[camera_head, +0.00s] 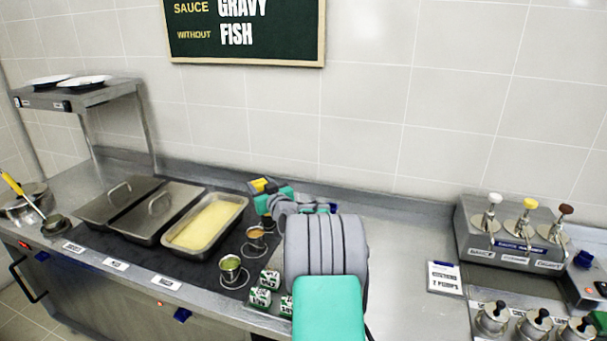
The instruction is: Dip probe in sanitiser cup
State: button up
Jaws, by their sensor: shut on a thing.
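My gripper (267,195) is at the back of the counter, to the right of the pan of yellow food. It is shut on a small yellow-and-dark thing (260,185), which looks like the probe's body; its tip is not clear from here. Small metal cups stand below and in front of it: one with orange-brown contents (256,238) and one with green contents (231,268). I cannot tell which vessel is the sanitiser cup. My arm hides the counter to the right of the cups.
Two lidded pans (118,198) and an open pan of yellow food (206,221) sit on the left. Several green-and-white small packs (262,296) lie at the front. A pump dispenser (515,240) and a label card (444,278) are on the right. A shelf (75,97) stands back left.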

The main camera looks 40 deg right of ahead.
jog(key=s+d, duration=0.3)
jog(key=d, duration=0.4)
jog(key=s+d, duration=0.2)
jog(key=d, duration=0.5)
notch_tip(320, 180, down, 8)
jog(key=b, duration=0.4)
jog(key=shift+g+b, duration=0.3)
jog(key=shift+b, duration=0.05)
jog(key=shift+r, duration=0.25)
dwell(1.1)
notch_tip(320, 180, up, 9)
jog(key=shift+p, duration=0.45)
dwell(0.4)
